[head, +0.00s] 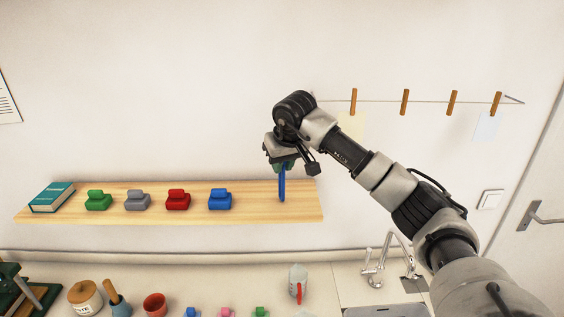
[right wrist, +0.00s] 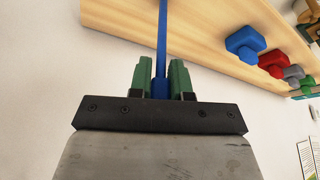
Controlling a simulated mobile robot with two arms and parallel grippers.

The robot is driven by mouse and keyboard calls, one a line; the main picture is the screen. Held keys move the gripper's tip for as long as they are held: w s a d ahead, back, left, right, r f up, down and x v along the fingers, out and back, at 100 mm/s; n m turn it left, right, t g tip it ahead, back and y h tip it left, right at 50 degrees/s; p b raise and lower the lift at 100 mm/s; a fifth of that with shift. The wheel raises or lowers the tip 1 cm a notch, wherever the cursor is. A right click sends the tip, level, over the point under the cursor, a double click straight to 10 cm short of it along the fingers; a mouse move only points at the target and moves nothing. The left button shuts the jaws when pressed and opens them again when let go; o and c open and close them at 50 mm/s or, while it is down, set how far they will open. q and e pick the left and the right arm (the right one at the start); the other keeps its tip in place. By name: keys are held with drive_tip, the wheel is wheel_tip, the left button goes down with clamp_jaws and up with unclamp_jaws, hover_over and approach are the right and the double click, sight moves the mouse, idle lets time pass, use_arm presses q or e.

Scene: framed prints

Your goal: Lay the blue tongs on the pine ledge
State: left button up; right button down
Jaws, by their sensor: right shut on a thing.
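The blue tongs (head: 282,186) hang upright, long and thin, from my right gripper (head: 281,167). In the right wrist view the green fingers (right wrist: 161,82) are shut on the blue tongs (right wrist: 162,35). The pine ledge (head: 256,208) is a pale wooden board on the wall; it also shows in the right wrist view (right wrist: 200,30). The tongs' lower end is in front of or over the ledge's right part; I cannot tell whether they touch it. My left gripper is not in view.
On the ledge stand a teal book (head: 52,197) and green (head: 97,200), grey (head: 137,201), red (head: 178,199) and blue (head: 220,199) blocky things. The ledge's right end is bare. Below is a counter with a measuring jug (head: 298,281) and a tap (head: 374,262).

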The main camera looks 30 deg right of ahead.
drive_tip(key=c, duration=1.2)
unclamp_jaws()
drive_tip(key=shift+o, duration=0.7)
drive_tip(key=shift+f, duration=0.1)
drive_tip(key=b+v, duration=0.3)
drive_tip(key=v, duration=0.9)
